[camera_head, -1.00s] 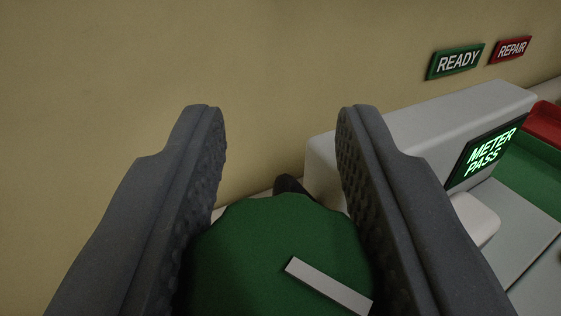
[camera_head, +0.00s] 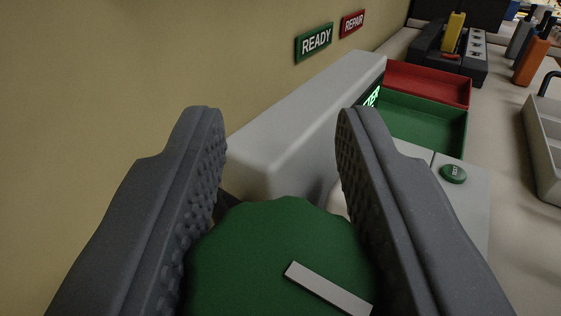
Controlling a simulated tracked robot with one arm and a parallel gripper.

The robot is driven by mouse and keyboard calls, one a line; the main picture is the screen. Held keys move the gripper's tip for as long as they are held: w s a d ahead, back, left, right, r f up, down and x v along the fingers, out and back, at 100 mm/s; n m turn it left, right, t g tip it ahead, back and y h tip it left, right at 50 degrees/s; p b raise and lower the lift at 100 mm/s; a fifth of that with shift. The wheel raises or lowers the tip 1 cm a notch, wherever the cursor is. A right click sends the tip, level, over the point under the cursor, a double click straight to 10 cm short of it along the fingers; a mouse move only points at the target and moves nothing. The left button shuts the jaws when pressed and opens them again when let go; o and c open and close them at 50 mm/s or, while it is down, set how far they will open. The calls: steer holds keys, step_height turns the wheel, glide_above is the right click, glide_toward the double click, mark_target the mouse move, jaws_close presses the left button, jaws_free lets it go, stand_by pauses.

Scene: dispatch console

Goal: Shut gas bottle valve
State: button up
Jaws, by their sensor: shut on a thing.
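The green valve handwheel (camera_head: 255,255) has a scalloped rim and a pale grey bar mark on its top face. It sits at the bottom middle of the view, between the two dark grey ribbed fingers of my gripper (camera_head: 280,195). My gripper is shut on the handwheel, one finger against each side. The grey mark points from the wheel's middle toward the lower right. The gas bottle under the wheel is hidden.
A grey meter housing (camera_head: 300,120) stands just beyond the wheel, near the tan wall. Behind it are a green tray (camera_head: 425,125) and a red tray (camera_head: 430,82). A green button (camera_head: 453,173) is at right. READY (camera_head: 316,41) and REPAIR (camera_head: 352,23) signs hang on the wall.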

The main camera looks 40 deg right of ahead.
steer(key=shift+r, duration=0.15)
steer(key=o, duration=1)
steer(key=shift+c, duration=0.2)
steer(key=b+v, duration=0.2)
steer(key=v, duration=1.2)
steer(key=shift+b, duration=0.35)
steer(key=shift+w, duration=0.1)
